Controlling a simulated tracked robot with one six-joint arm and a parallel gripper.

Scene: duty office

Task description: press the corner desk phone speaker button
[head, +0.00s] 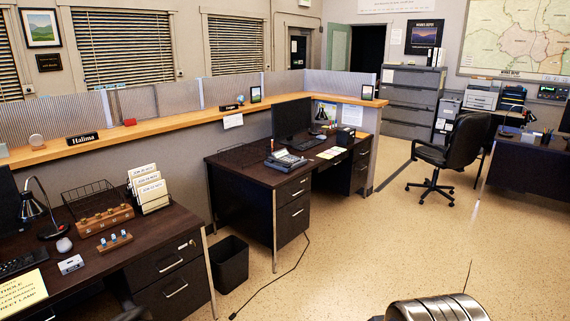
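A dark desk phone (285,161) with a light keypad area lies near the front left corner of the middle desk (236,163). This desk stands against the wood-topped partition. The phone's separate buttons are too small to tell apart, so I cannot make out the speaker button. My gripper is not in view. A ribbed metal part at the bottom edge seems to be mine, but it shows no fingers.
A black waste bin (231,264) stands between the middle desk and the left desk (140,250). A cable (290,272) runs across the floor in front of the middle desk. A black office chair (451,155) stands at right. The speckled floor (380,240) between is clear.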

